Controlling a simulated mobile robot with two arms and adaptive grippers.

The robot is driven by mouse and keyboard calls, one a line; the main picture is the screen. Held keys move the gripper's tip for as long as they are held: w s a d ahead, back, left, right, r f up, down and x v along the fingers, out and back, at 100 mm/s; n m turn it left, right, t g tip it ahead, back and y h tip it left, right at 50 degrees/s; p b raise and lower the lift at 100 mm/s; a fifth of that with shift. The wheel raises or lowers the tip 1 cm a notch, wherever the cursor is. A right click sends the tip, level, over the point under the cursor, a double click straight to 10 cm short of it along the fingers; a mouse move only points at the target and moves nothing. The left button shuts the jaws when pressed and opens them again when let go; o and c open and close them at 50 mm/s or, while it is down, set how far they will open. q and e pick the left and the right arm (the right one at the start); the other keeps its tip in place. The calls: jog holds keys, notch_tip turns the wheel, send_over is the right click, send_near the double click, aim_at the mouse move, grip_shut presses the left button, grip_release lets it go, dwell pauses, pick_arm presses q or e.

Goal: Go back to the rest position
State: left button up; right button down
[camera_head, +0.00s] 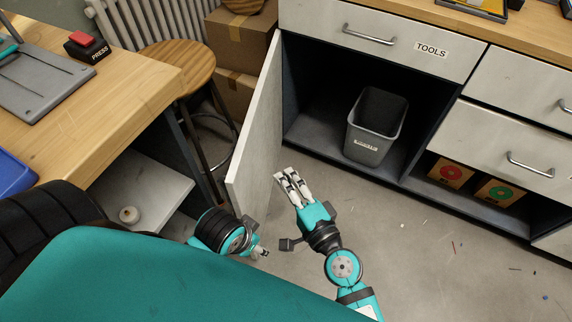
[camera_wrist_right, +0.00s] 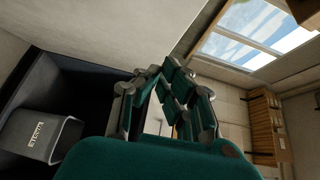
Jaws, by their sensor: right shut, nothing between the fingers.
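My right gripper (camera_head: 286,175) is shut and empty, with its white-grey fingers together. It is in front of the open cabinet, just right of the open door (camera_head: 256,140) in the head view; I cannot tell if it touches the door. Its fingers also show in the right wrist view (camera_wrist_right: 167,85). My left gripper (camera_head: 260,252) shows only as a small part at the lower middle, left of the right arm. Its fingers are too small and hidden to tell their state.
A grey bin (camera_head: 377,126) stands inside the cabinet, under the closed drawer labelled TOOLS (camera_head: 340,22). A wooden stool (camera_head: 172,66) and cardboard boxes (camera_head: 240,42) stand left of the door. A workbench (camera_head: 120,95) fills the left side. The floor at right is mostly clear.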

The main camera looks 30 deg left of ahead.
pick_arm(q)
jog(key=shift+w+r, duration=0.4)
jog(key=shift+w, duration=0.1)
pick_arm(e)
jog(key=s+d, duration=0.1)
jog(key=s, duration=0.1)
jog(key=s+d, duration=0.2)
jog(key=shift+s, duration=0.1)
